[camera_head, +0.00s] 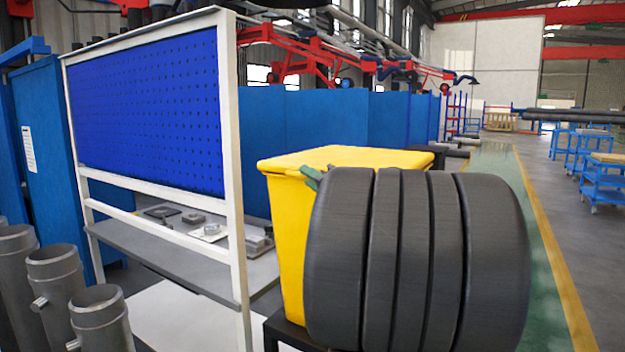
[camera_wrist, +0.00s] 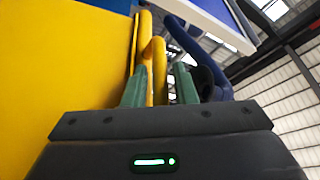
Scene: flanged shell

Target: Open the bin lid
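A yellow bin stands in the middle of the head view, with its flat lid (camera_head: 345,157) lying shut over the body (camera_head: 287,235). Only the lid top and the bin's left side show. In the wrist view a broad yellow surface (camera_wrist: 65,65) fills the left, and narrow yellow bars (camera_wrist: 159,68) stand beside it. My gripper (camera_wrist: 161,88) has two green fingers set apart, with yellow bars showing between or beyond them. I cannot tell whether they touch. In the head view a green fingertip (camera_head: 312,178) shows at the lid's front edge; the rest of the gripper is hidden.
Large dark rounded segments (camera_head: 420,260) hide the bin's front right. A white-framed blue pegboard bench (camera_head: 150,125) stands close on the left. Grey pipes (camera_head: 100,318) stand at lower left. Green floor (camera_head: 545,240) on the right is clear.

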